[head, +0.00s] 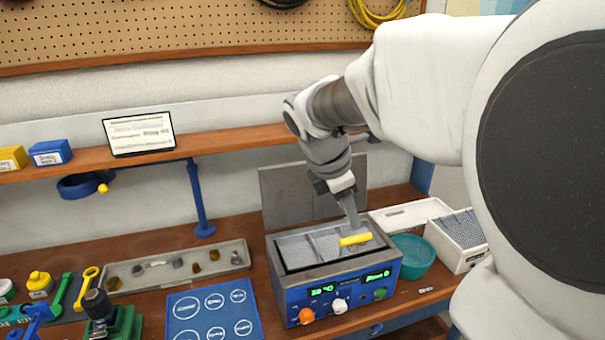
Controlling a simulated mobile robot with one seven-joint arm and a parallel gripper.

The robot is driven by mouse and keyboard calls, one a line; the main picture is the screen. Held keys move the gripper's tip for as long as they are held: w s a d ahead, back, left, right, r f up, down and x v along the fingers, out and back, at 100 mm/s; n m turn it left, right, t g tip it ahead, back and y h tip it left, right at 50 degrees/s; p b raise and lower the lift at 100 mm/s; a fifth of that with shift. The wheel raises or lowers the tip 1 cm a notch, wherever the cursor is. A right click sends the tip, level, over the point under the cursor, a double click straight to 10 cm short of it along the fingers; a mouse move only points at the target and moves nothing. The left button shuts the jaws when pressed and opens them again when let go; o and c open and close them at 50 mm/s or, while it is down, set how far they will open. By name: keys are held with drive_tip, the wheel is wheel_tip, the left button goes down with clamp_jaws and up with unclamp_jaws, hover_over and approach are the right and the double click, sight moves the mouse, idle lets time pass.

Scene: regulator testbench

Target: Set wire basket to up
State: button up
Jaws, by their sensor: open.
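The wire basket (308,246) is a grey mesh basket sitting down inside the tank of a blue benchtop bath (338,290). Its yellow handle (357,239) lies at the right side of the tank opening. My gripper (352,222) is open and points down just above the yellow handle. Whether a fingertip touches the handle is too small to tell. My arm reaches in from the right and hides part of the bath's back edge. The bath's front has green displays, an orange knob (306,315) and a white knob (339,305).
A grey upright panel (285,195) stands behind the bath. A teal round bowl (413,256) and a white mesh-topped box (458,236) stand close on its right. A parts tray (178,285) and a blue mat (207,335) lie left. A wooden shelf (230,143) runs above.

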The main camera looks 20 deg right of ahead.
drive_tip(key=v, duration=0.6)
drive_tip(key=shift+r, duration=0.2)
drive_tip(key=shift+s+a, duration=0.1)
drive_tip(key=shift+a, duration=0.05)
